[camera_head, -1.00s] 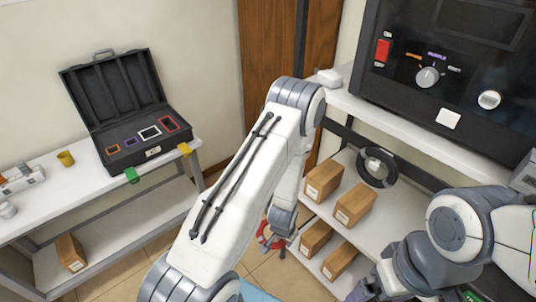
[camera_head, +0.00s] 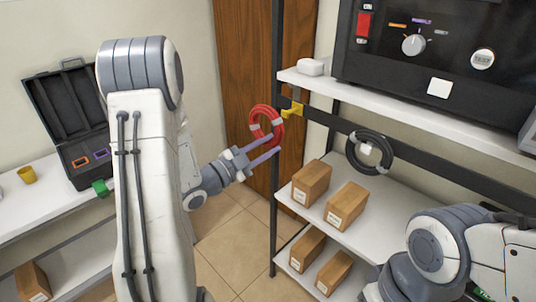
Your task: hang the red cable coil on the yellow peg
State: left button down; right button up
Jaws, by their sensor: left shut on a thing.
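The red cable coil (camera_head: 255,113) is a red ring with pale bands, in front of the wooden door. My left gripper (camera_head: 272,146) is shut on the coil's lower part, with its two purple-grey fingers reaching up from the lower left. The yellow peg (camera_head: 293,110) sticks out from the dark rail at the left end of the shelf unit. The coil's right edge is right by the peg in the picture; I cannot tell whether the peg passes inside the ring. My right gripper is not in view, only my right arm at the lower right.
A black cable coil (camera_head: 356,158) hangs on the same rail to the right. Boxes (camera_head: 345,207) stand on the shelves below. A black tester (camera_head: 400,50) and a small white object (camera_head: 311,67) sit on top. An open black case (camera_head: 84,178) is on the left table.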

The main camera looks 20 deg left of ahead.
pick_arm(q)
jog(key=shift+s+r, duration=0.1)
jog(key=shift+r, duration=0.15)
jog(key=shift+d, duration=0.1)
jog(key=w+d+f, duration=0.1)
jog(key=w+d, duration=0.2)
jog(key=w, duration=0.6)
jog(key=shift+w+d+f, duration=0.2)
jog(key=shift+w+f, duration=0.15)
jog(key=shift+f, duration=0.05)
dwell(0.4)
dwell(0.7)
jog(key=c, duration=0.5)
grip_release()
jog(key=shift+c, duration=0.2)
